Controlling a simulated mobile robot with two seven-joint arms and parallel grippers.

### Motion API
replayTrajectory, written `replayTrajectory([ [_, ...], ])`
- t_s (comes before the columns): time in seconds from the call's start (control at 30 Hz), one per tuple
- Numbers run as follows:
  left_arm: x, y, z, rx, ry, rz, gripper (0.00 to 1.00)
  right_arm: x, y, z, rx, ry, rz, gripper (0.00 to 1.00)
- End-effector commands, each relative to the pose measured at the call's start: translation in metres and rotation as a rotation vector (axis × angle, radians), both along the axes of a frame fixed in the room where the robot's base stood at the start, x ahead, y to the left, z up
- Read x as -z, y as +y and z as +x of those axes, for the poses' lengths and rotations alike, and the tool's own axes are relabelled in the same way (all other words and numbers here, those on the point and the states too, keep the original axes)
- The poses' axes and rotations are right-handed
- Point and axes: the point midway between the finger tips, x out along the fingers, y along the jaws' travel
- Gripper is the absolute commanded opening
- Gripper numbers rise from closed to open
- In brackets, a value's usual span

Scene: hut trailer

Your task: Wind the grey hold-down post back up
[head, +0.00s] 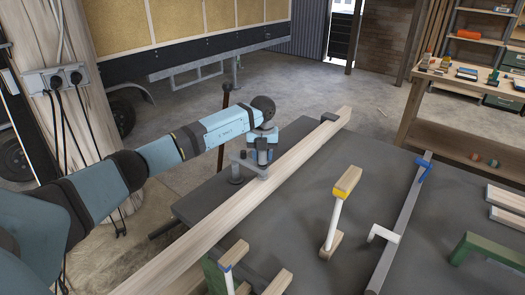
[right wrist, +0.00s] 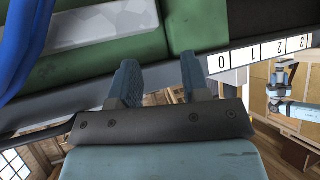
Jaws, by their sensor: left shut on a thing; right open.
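The grey hold-down (head: 238,168) stands at the left edge of the dark bench (head: 310,225) in the head view. Its arm reaches right over a long pale timber beam (head: 205,228). My left gripper (head: 263,150) is above the beam, shut on the upper end of the hold-down post; its fingers hide much of that part. Whether the foot of the post touches the beam I cannot tell. My right gripper (right wrist: 160,85) is open in the right wrist view, with nothing visible between its fingers.
In the right wrist view, green and grey parts and a numbered scale (right wrist: 265,52) are close beyond the fingers.

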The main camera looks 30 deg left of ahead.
Motion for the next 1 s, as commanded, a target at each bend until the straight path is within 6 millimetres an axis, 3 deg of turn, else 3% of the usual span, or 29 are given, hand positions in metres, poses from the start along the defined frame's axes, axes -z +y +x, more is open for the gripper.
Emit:
replayTrajectory([
  [1.0,-0.004,0.0,0.001,-0.963,-0.001,0.001,0.15,-0.051,-0.002,-0.002,-0.018,-0.031,-0.03,0.43],
])
